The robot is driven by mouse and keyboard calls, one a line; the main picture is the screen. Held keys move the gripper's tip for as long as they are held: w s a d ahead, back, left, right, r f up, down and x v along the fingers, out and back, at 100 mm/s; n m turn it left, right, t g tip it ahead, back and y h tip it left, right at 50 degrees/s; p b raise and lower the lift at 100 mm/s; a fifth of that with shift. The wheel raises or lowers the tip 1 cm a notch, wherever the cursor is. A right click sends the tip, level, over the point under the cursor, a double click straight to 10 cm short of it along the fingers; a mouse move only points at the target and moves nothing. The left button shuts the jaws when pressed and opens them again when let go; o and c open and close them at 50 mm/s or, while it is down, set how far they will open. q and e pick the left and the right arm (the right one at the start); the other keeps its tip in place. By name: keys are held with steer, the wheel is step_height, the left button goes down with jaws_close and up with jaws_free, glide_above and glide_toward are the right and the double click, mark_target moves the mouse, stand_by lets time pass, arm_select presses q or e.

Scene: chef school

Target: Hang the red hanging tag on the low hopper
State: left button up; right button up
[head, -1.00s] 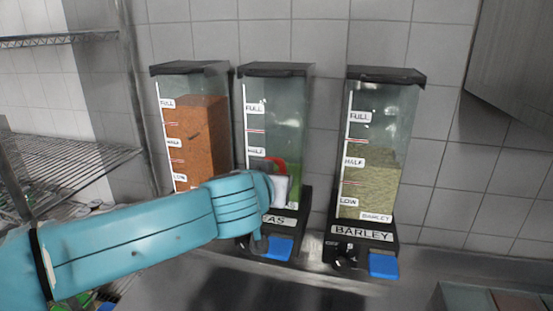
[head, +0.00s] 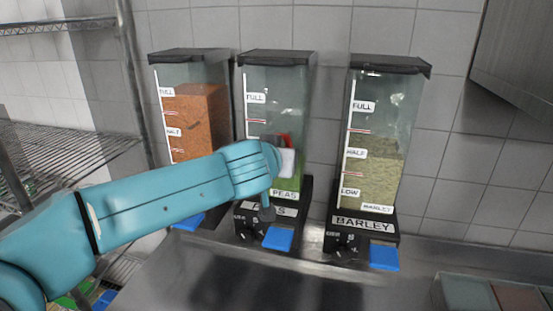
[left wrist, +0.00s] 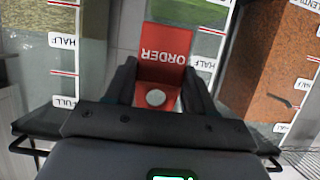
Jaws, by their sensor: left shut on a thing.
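My left gripper (head: 284,152) is shut on the red tag (left wrist: 165,50), which reads ORDER upside down in the left wrist view. A small patch of the red tag (head: 286,139) shows above the gripper in the head view. The gripper is in front of the peas hopper (head: 278,85), around its HALF mark. Green peas fill only the bottom of that hopper, the lowest level of the three. It also shows behind the tag in the left wrist view (left wrist: 210,40). I cannot tell whether the tag touches it. My right gripper is not in view.
The lentil hopper (head: 195,100) stands left of the peas hopper, partly behind my left arm. The barley hopper (head: 375,160) stands to the right, filled to about half. A wire shelf (head: 70,160) is at the left. Coloured boxes (head: 500,293) sit at the lower right.

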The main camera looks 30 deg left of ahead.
arm_select(q)
steer(key=shift+w, duration=0.65)
steer(key=shift+r+x, duration=0.1)
steer(key=shift+x, duration=1.05)
steer(key=shift+r+x, duration=0.15)
steer(key=shift+x, duration=1.05)
steer(key=shift+w+a, duration=0.15)
steer(key=shift+a, duration=0.1)
steer(key=shift+d, duration=0.1)
steer(key=o, duration=1.2)
